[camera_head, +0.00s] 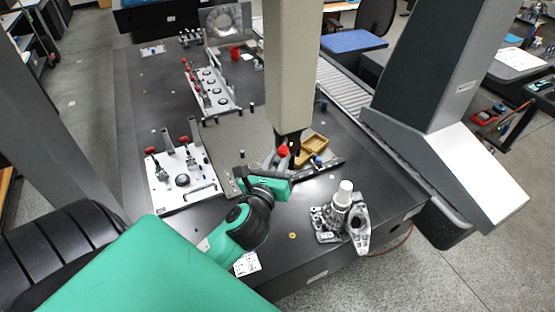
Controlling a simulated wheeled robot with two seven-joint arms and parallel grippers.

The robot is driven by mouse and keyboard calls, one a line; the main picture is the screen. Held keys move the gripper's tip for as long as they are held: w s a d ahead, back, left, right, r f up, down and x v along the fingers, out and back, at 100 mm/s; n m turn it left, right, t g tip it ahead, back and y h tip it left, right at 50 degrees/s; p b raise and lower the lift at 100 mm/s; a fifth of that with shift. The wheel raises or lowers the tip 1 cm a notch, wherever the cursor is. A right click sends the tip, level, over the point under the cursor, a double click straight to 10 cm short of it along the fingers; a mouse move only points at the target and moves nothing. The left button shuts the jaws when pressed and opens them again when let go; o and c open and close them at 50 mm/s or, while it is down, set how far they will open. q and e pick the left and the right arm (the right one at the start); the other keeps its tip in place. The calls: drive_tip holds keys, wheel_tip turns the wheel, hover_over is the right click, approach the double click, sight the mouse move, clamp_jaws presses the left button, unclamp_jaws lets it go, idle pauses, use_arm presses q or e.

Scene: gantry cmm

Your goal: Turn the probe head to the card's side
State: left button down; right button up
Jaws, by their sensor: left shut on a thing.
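The probe head (289,138) hangs dark under the pale vertical column of the gantry, with a red part (283,151) at its lower end. My left gripper (281,161) reaches in from the lower left on its green arm and is shut at the probe head, around or right beside the red part. The fingers and the lower probe head overlap, so the exact grip is partly hidden. A small white card (246,264) with dark print lies on the dark table near the front edge, partly beside my arm. My right gripper is out of view.
A white fixture plate (182,181) with red-knobbed clamps lies left of the probe head, and a longer fixture (211,91) behind it. A metal casting (343,216) stands at the right front. A wooden tray (313,147) lies just right of the probe head. A large gantry leg (425,65) bounds the right.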

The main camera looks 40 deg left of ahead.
use_arm(q)
drive_tip(key=c, duration=1.2)
unclamp_jaws()
drive_tip(key=shift+c, duration=0.2)
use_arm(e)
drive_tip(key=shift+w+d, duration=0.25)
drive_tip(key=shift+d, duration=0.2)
use_arm(q)
drive_tip(key=shift+s+d+f, duration=0.1)
drive_tip(key=shift+s, duration=0.15)
drive_tip(key=v, duration=1.3)
drive_tip(key=shift+r+p, duration=0.2)
drive_tip(key=shift+p, duration=0.1)
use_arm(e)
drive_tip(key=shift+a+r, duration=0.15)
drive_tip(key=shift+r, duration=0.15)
use_arm(q)
drive_tip(key=shift+s, duration=0.1)
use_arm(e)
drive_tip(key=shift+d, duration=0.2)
